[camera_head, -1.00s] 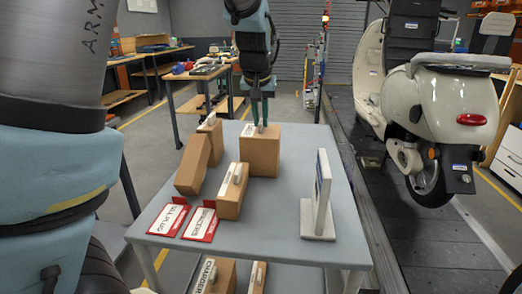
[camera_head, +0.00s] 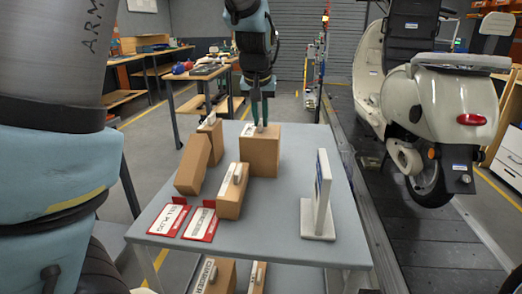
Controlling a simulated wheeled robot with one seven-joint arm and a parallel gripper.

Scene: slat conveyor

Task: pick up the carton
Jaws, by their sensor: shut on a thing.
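Several brown cartons stand on the grey table. My gripper (camera_head: 260,122) points down over the carton (camera_head: 262,156) at the back right and is shut on its top; the fingertips hide the exact grip point. That carton looks upright, and its base appears at table level; I cannot tell whether it is touching the table. A leaning carton (camera_head: 193,164) stands to its left, with another carton (camera_head: 214,132) behind that one.
The grey table (camera_head: 285,240) also bears two red-edged label cards (camera_head: 168,220) and (camera_head: 201,224) at front left and a white upright stand (camera_head: 320,200) at right. More cartons (camera_head: 216,277) sit below the table. A cream scooter (camera_head: 440,110) stands to the right.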

